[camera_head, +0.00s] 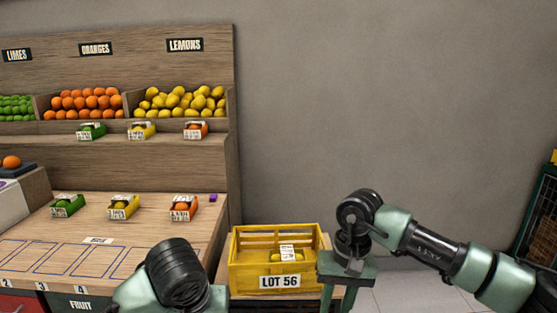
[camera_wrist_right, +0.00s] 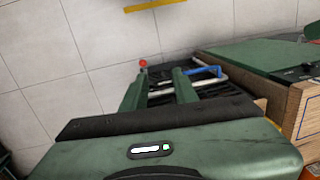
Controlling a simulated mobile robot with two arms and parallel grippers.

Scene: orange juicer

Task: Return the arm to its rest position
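My right arm comes in from the right in the head view, bends at a black joint and hangs down to the right gripper (camera_head: 341,296). This gripper points down beside the right side of the yellow crate, apart from the wall at the back. In the right wrist view, the two green fingers of the right gripper (camera_wrist_right: 160,88) stand apart with nothing held between them. My left arm (camera_head: 172,278) shows only as a black and green link at the bottom of the head view. Its gripper is out of the picture.
A yellow crate (camera_head: 237,265) labelled LOT 56 holds a small labelled carton (camera_head: 287,254). The wooden fruit stand (camera_head: 190,60) holds limes, oranges, lemons and several small cartons. A dark green rack (camera_head: 540,215) stands at far right. Floor shows between the crate and rack.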

